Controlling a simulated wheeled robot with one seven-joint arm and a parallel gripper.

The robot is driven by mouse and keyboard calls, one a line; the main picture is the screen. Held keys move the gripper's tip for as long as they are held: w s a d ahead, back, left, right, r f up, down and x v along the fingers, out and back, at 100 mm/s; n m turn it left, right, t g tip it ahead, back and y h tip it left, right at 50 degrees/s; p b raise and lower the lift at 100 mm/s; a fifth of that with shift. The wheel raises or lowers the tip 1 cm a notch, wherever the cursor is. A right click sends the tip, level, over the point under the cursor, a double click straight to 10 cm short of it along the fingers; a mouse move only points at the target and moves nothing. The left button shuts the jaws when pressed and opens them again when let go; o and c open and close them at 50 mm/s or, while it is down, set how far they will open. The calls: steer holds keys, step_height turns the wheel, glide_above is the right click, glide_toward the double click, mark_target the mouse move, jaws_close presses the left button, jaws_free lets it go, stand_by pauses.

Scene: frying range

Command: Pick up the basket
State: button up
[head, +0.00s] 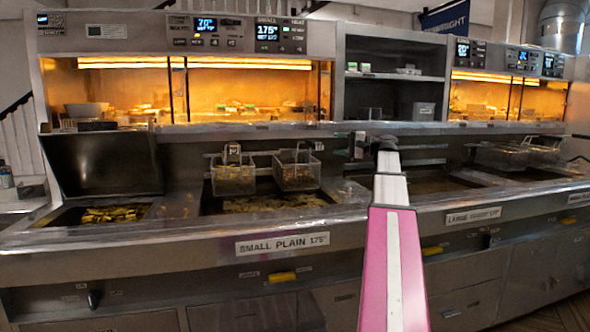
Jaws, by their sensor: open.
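Two wire frying baskets, a left one (233,180) and a right one (297,173), hang side by side at the back of the small fryer vat (285,203). Their handles stand up at the rear, against the back panel. My gripper (357,144) is open, at the end of my raised arm, to the right of the right basket and apart from it. It looks small and dark here, and its fingers are hard to make out. More wire baskets (503,156) hang over the vat at the far right.
The steel range front edge (190,237) runs across the view. A left vat (105,214) holds fried food below a dark raised panel (100,163). Lit warming cabinets (120,90) and a shelf unit (395,92) stand above. Wooden floor shows at lower right.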

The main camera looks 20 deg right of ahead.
mark_target(312, 142)
steer(key=x, duration=1)
steer(key=shift+w+a+f, duration=0.1)
jaws_close()
